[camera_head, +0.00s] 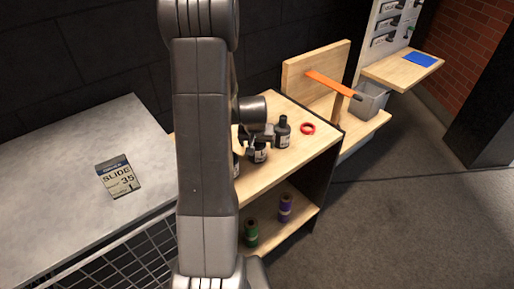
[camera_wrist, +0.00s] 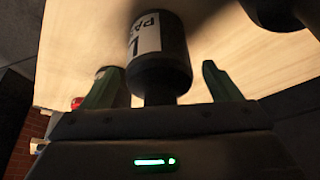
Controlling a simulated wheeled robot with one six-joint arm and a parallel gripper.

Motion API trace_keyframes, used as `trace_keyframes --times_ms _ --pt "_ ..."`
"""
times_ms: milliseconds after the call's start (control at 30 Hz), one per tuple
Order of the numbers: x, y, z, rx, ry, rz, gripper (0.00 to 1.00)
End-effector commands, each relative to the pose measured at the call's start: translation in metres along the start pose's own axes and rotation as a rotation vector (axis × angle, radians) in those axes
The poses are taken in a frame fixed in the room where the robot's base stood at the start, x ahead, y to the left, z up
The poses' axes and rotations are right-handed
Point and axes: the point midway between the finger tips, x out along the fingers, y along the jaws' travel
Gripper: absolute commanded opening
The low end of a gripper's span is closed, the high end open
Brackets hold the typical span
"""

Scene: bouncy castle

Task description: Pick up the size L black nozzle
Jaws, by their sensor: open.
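The size L black nozzle (camera_wrist: 160,52) is a black bottle-like piece with a white label showing a large L. In the wrist view it stands between the two green fingers of my gripper (camera_wrist: 160,68), with a gap on each side. My gripper is open, and the fingers do not appear to touch it. In the head view my gripper (camera_head: 257,138) is low over the wooden shelf top, above a labelled black nozzle (camera_head: 259,154). My arm hides part of that area.
Another black nozzle (camera_head: 282,131) stands just right of my gripper, and one at left (camera_head: 236,166) is partly hidden. A red ring (camera_head: 308,129) lies on the shelf top (camera_head: 300,155). Green and purple spools (camera_head: 285,208) stand on the lower shelf. A grey table (camera_head: 70,170) is left.

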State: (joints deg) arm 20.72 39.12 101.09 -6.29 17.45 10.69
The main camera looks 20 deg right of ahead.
Motion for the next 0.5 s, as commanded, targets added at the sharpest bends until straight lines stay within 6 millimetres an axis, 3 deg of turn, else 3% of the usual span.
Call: trace_keyframes --times_ms 167,433,500 --pt "0.0001 0.0001 0.0 0.0 0.0 0.0 0.83" --pt "0.0 0.0001 0.0001 0.0 0.0 0.0 0.32" --pt "-0.0003 0.0 -0.0002 0.0 0.001 0.0 0.31"
